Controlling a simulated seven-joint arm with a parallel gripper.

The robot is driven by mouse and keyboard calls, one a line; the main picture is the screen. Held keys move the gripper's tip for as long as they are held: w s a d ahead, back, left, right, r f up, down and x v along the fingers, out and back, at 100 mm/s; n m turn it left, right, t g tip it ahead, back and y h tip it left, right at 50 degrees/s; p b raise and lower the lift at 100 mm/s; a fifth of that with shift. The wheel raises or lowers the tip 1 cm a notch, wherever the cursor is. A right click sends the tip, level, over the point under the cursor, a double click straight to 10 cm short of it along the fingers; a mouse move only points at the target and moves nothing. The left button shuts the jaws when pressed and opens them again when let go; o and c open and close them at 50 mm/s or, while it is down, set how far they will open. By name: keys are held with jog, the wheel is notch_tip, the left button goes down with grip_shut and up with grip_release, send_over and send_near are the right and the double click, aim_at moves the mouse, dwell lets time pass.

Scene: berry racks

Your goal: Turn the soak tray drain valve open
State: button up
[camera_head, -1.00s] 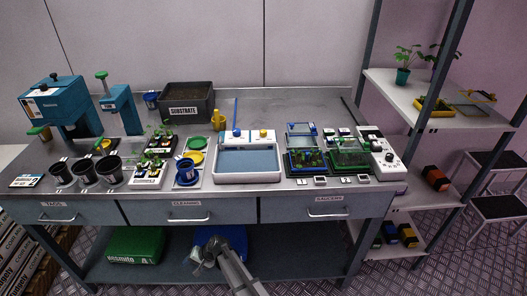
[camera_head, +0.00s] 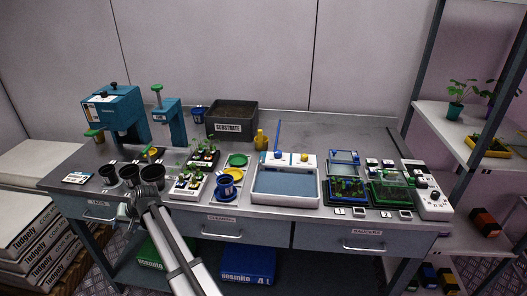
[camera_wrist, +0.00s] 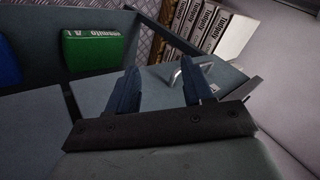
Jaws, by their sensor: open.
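The soak tray (camera_head: 257,190) is a white basin with blue-grey water, in the middle of the bench. My gripper (camera_head: 135,204) is at the bench's front edge on the left, below the black pots and well left of the tray. In the wrist view my gripper (camera_wrist: 161,88) is open and empty, its two dark fingers apart over a drawer front. The tray is not in that view.
A drawer handle (camera_wrist: 186,72) projects near my fingers. Stacked boxes (camera_head: 22,225) are at the left.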

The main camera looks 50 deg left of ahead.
jog(key=w+d+r+n+t, duration=0.1)
jog(key=w+r+t, duration=0.15)
jog(key=r, duration=0.95)
jog(key=w+d+r+n+t, duration=0.1)
jog(key=w+d+r+t, duration=0.15)
jog(key=r, duration=0.95)
jog(key=w+d+r+m+t, duration=0.1)
jog(key=w+r+m+t, duration=0.1)
jog(key=w+r, duration=0.75)
jog(key=m+g+h, duration=0.2)
jog(key=m+h, duration=0.4)
jog(key=m, duration=0.8)
send_over(305, 155)
notch_tip(305, 155, down, 7)
notch_tip(305, 155, down, 13)
jog(key=shift+d+r, duration=0.1)
jog(key=shift+c, duration=0.4)
jog(key=shift+s, duration=0.1)
grip_shut()
